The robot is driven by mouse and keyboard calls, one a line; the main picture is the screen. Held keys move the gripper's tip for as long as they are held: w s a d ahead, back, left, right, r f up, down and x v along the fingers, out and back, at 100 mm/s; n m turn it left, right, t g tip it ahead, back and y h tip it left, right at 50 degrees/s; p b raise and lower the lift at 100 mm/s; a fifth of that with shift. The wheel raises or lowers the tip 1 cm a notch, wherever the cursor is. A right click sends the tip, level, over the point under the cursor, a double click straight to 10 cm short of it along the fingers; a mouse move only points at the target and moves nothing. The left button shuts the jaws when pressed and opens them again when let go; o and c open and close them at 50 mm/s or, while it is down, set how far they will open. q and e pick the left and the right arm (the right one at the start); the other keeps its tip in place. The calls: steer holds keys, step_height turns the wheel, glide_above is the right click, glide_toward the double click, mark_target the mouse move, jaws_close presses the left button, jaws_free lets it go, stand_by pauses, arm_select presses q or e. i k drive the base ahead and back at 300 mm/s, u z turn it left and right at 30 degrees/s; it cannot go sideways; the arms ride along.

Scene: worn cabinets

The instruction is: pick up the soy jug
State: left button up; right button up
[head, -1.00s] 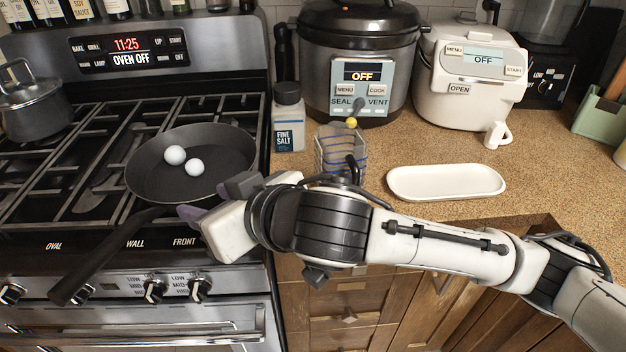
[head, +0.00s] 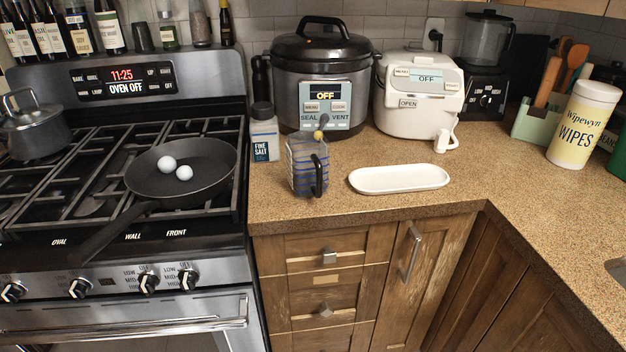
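A clear jug (head: 299,172) with blue bands and a black handle stands upright on the counter, just right of the stove. A yellow-tipped piece shows at its top; I cannot tell whether it is inside or behind. No soy label is readable on the jug. Several dark labelled bottles stand on the ledge behind the stove, one of which appears labelled soy sauce (head: 52,40). Neither of my grippers is in the head view now.
A salt bottle (head: 264,135) stands left of the jug, a pressure cooker (head: 322,75) behind it. A white tray (head: 400,179) lies to its right. A pan (head: 205,180) with two white balls sits on the stove. The front counter at right is clear.

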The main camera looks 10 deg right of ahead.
mark_target(307, 151)
steer(key=u, duration=0.9)
steer(key=k, duration=0.15)
steer(key=z, duration=1.4)
steer(key=i, duration=0.95)
steer(key=u, duration=0.45)
